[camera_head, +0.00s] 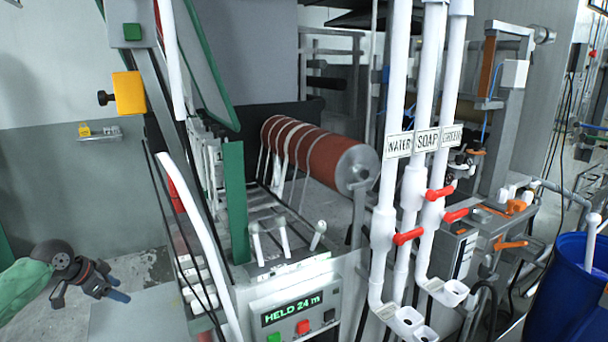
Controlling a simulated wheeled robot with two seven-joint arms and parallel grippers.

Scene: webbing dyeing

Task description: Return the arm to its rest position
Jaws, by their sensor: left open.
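My left gripper (116,288) is at the lower left of the head view, at the end of my arm, which comes in from the left edge in a green sleeve. Its dark fingers with bluish tips point right and slightly down. It is open, and I see nothing between the fingers. It is apart from the dyeing machine, left of the white curved tube (203,250). My right gripper is not in view.
A control panel reading "HELD 24 m" (292,310) stands at bottom centre. A red-brown roller (318,150) is behind it. White pipes labelled water and soap (412,150) with red valves rise right of centre. A blue barrel (570,295) is at far right. Floor shows around my gripper.

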